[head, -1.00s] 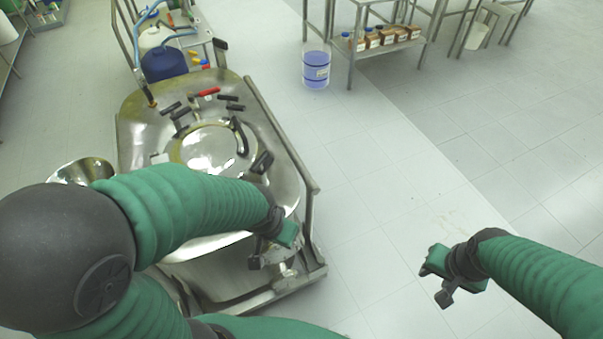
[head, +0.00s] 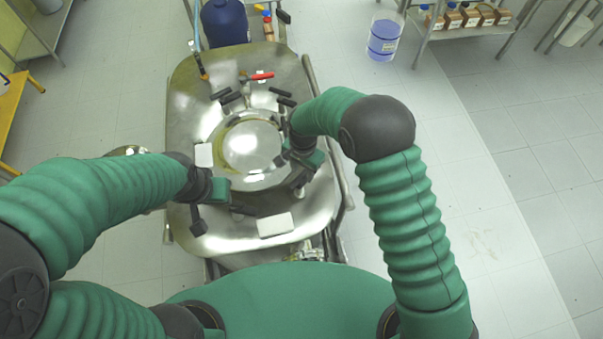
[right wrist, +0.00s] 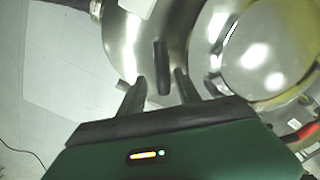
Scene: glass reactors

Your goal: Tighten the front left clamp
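The steel reactor (head: 190,120) has a round, shiny lid (head: 250,146) with black clamp handles around it. One black handle (head: 242,210) lies at the lid's front edge, right of my left gripper (head: 212,208). I cannot tell whether that gripper is open. My right gripper (head: 302,172) is over the lid's right side and hides part of the rim. In the right wrist view my right gripper (right wrist: 159,78) is open, with its two fingers apart. A black clamp handle (right wrist: 161,55) stands just beyond and between the fingertips. I cannot tell whether they touch it.
A white pad (head: 275,224) lies on the reactor's front surface, and a smaller white one (head: 204,155) lies left of the lid. A red handle (head: 261,76) is at the back. A steel rail (head: 340,180) runs along the right side. A clear bucket (head: 383,40) stands on the floor.

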